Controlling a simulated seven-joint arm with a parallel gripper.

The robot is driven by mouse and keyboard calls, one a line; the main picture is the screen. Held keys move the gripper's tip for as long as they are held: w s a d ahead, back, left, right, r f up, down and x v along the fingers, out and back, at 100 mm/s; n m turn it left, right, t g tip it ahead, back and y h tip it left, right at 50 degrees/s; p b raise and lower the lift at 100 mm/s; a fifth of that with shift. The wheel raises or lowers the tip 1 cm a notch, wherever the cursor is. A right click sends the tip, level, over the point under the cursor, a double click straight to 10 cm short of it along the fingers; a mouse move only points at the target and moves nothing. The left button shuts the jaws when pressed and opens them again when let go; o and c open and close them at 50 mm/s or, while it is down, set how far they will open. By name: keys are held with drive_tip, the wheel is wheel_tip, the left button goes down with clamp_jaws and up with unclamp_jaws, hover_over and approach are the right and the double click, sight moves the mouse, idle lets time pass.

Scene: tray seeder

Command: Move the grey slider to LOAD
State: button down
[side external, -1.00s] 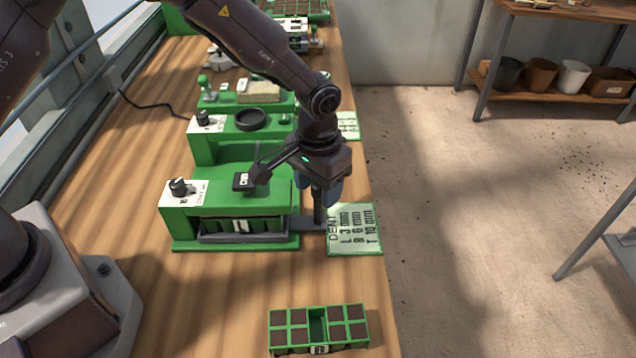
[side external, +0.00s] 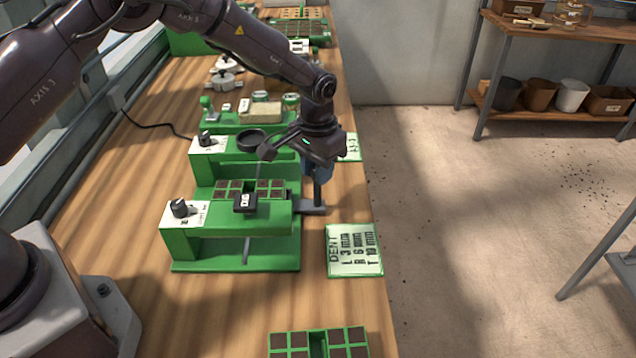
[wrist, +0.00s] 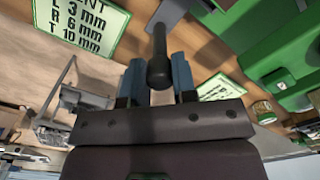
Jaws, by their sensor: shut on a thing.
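The grey slider (side external: 312,208) sticks out at the right side of the front green seeder (side external: 250,228), behind its bridge. Its dark upright post (wrist: 158,55) stands between my blue fingers in the wrist view. My gripper (side external: 318,172) is shut on this post; in the wrist view the gripper (wrist: 160,88) closes around it from both sides. A seed tray (side external: 250,188) with brown-filled cells shows just behind the bridge. A dark block with white letters (side external: 245,202) hangs at the bridge. The LOAD mark is not readable in either view.
A DENT card (side external: 354,250) lies to the right of the seeder near the bench edge. A second tray (side external: 318,343) stands at the front. A second green seeder (side external: 225,150) stands close behind the first. A black knob (side external: 180,208) sits on the bridge's left end.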

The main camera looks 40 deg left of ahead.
drive_tip(key=shift+w, duration=0.1)
drive_tip(key=c, duration=0.9)
unclamp_jaws()
wheel_tip(320, 180, up, 13)
drive_tip(key=s+a+r+t, duration=0.2)
drive_tip(key=s+r, duration=0.2)
drive_tip(key=s, duration=0.6)
drive_tip(key=s+a+r+t, duration=0.1)
drive_tip(key=s+a+r, duration=0.2)
drive_tip(key=s, duration=0.7)
drive_tip(key=s+a+r+t, duration=0.2)
drive_tip(key=s+r, duration=0.4)
drive_tip(key=s, duration=0.4)
drive_tip(key=shift+s+a+t, duration=0.15)
drive_tip(key=shift+a+t, duration=0.05)
drive_tip(key=shift+t, duration=0.1)
